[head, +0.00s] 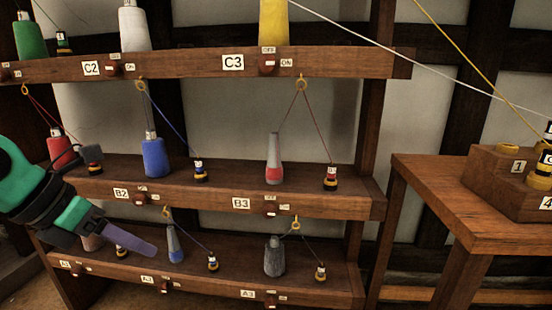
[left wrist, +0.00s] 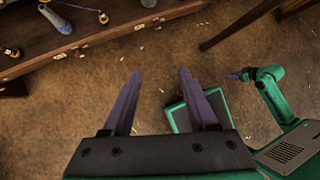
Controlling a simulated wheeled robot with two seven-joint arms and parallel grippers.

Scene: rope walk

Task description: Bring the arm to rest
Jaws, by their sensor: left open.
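My left gripper (head: 128,240) comes in from the left in the head view, in front of the lower left part of the rack. One purple finger shows clearly there, pointing right and slightly down. In the left wrist view my left gripper (left wrist: 160,74) has its two purple fingers apart, with only bare floor between them. It holds nothing. My right gripper (left wrist: 237,75) shows small at the right of the left wrist view, at the end of a green arm. Its fingers are too small to tell open from shut. It is not in the head view.
A wooden rack (head: 225,203) holds several bobbins, including a blue one (head: 154,157) and a grey one (head: 275,257). A wooden table (head: 440,190) stands right, bearing a stepped block (head: 485,180). A taut white line crosses above. Floor (left wrist: 130,55) beneath my left gripper is clear.

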